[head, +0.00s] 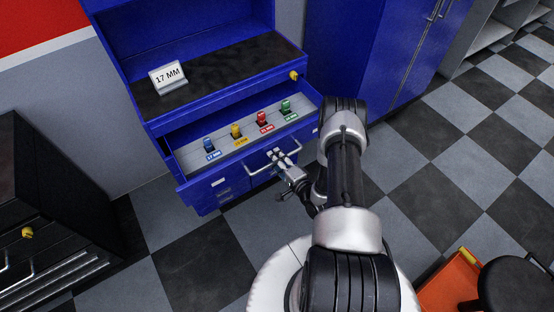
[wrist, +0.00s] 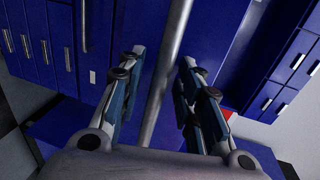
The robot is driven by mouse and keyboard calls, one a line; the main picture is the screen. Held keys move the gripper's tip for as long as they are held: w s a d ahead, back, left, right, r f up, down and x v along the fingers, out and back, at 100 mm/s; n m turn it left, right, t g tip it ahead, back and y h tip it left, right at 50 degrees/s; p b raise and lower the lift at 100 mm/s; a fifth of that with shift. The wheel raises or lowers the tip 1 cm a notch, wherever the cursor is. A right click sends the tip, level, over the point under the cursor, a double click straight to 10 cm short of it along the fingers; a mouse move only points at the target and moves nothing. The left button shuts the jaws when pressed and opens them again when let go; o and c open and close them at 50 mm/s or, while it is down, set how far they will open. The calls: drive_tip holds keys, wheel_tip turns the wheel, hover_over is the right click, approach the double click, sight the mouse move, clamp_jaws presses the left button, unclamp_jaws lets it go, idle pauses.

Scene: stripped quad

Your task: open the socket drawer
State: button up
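The socket drawer (head: 234,179) of the blue workbench stands pulled out in the head view. Inside it are a blue socket (head: 208,144), a yellow one (head: 236,131), a red one (head: 262,118) and a green one (head: 285,106), each with a small label. My gripper (head: 281,158) is at the drawer's silver bar handle (head: 256,172). In the wrist view the handle (wrist: 166,70) runs between my two fingers, with visible gaps on both sides. The fingers are open around the bar and hold nothing.
A "17 MM" sign (head: 168,77) stands on the dark bench top (head: 225,70). A black cabinet (head: 60,215) is at the left, blue lockers (head: 385,50) at the right. An orange box (head: 448,285) and black stool (head: 515,285) are lower right. Checkered floor (head: 440,160) is clear at right.

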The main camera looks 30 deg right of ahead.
drive_tip(key=s+r, duration=0.2)
drive_tip(key=s, duration=0.9)
drive_tip(key=shift+s+d+r, duration=0.15)
drive_tip(key=shift+s+d, duration=0.05)
drive_tip(key=shift+s, duration=0.2)
